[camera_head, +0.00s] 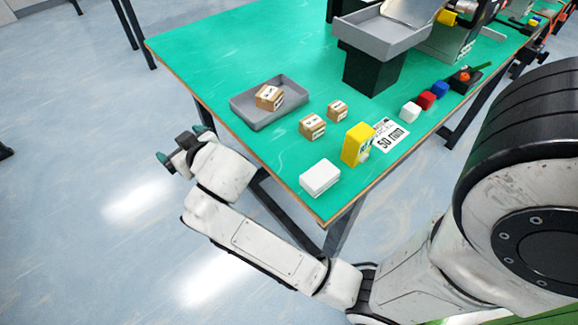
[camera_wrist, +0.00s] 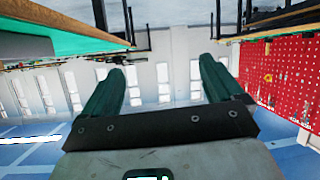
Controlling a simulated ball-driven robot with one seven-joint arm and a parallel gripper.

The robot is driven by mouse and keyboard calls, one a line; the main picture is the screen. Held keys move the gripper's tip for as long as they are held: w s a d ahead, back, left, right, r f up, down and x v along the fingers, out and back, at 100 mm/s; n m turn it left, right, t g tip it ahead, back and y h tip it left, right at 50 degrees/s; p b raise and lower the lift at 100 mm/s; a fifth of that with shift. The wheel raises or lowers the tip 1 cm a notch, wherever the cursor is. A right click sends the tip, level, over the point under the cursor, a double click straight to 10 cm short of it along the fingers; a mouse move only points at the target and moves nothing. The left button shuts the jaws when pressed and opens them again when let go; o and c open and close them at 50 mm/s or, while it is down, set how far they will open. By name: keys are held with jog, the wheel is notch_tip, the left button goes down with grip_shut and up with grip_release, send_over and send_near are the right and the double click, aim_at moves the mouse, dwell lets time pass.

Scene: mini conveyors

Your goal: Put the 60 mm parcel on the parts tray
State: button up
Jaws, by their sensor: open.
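Three brown box parcels with white labels show in the head view. The largest-looking parcel (camera_head: 269,97) sits inside the grey parts tray (camera_head: 262,122) at the table's left side. A second parcel (camera_head: 312,126) and a smaller third parcel (camera_head: 337,111) stand on the green table to the right of the tray. Their labels are too small to read, so I cannot tell which is the 60 mm one. My gripper (camera_head: 182,143) is out past the table's left edge, apart from all parcels. In the wrist view my gripper (camera_wrist: 160,88) is open and empty.
A white box (camera_head: 320,178), a yellow block (camera_head: 358,145) and a "50 mm" card (camera_head: 390,138) lie near the front edge. White, red and blue cubes (camera_head: 426,99) stand to the right. A raised grey bin (camera_head: 385,36) stands behind. Floor left of the table is clear.

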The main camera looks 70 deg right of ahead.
jog(key=s+a+f+n+g+y, duration=0.1)
jog(key=s+a+f+g+y, duration=0.1)
jog(key=s+f, duration=0.3)
jog(key=s+a+f+n+g+y, duration=0.1)
jog(key=s+f+g, duration=0.4)
jog(key=s, duration=0.8)
jog(key=s+a+f+n+g+y, duration=0.2)
jog(key=s+a+f+g, duration=0.1)
jog(key=s+a+f, duration=0.2)
jog(key=s+f, duration=0.2)
jog(key=s, duration=0.2)
jog(key=shift+s+a+f+g+y, duration=0.15)
jog(key=shift+s+a+g+y, duration=0.15)
jog(key=shift+g+y, duration=0.1)
